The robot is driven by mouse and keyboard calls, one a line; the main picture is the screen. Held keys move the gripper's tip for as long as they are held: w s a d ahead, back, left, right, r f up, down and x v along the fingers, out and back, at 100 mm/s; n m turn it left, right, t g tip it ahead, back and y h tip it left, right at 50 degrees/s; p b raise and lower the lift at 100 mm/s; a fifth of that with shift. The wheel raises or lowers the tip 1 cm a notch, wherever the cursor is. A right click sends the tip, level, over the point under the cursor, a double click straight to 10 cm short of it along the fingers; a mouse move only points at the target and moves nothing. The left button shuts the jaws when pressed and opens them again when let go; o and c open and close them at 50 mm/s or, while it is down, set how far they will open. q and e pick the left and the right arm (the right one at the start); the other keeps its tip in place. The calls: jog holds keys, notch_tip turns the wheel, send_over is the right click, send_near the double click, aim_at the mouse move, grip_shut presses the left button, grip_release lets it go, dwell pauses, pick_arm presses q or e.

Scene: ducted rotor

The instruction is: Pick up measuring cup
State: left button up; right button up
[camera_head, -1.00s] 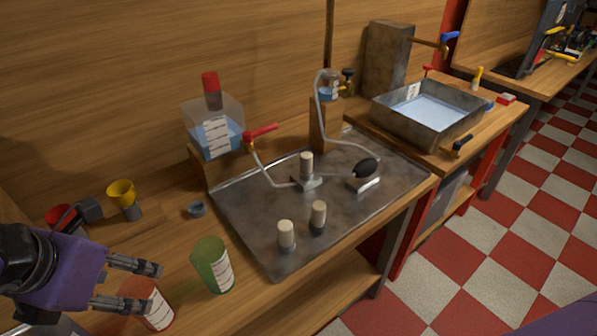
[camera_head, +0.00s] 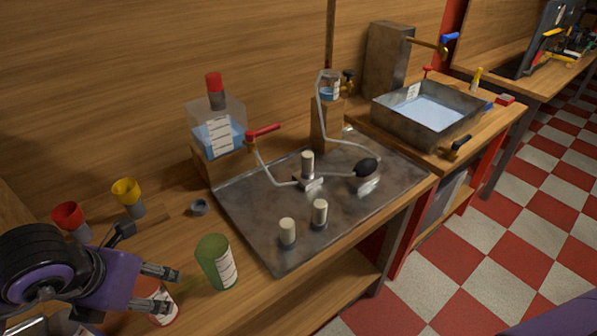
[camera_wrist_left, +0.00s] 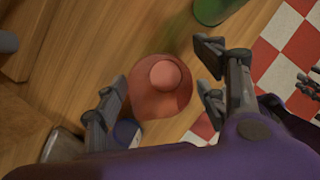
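A red cup (camera_head: 165,317) with a white label stands on the wooden bench at the lower left, partly hidden by my left gripper (camera_head: 172,289). In the left wrist view the red cup (camera_wrist_left: 160,88) lies between the two spread fingers of the left gripper (camera_wrist_left: 162,75); I cannot tell whether they touch it. A green cup (camera_head: 212,262) with a white label stands just right of it. It also shows at the top of the left wrist view (camera_wrist_left: 212,8). Dark finger-like parts at the right edge of the left wrist view look like my right gripper (camera_wrist_left: 311,84), cut off.
A metal tray (camera_head: 255,225) with several pale-topped posts and tubing lies right of the cups. Red (camera_head: 68,216) and yellow (camera_head: 126,191) funnel-like cups and a small grey ring (camera_head: 199,206) are behind. The bench's front edge is close to the cups.

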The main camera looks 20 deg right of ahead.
pick_arm(q)
jog(key=c, duration=1)
jog(key=shift+r, duration=0.1)
jog(key=shift+c, duration=0.2)
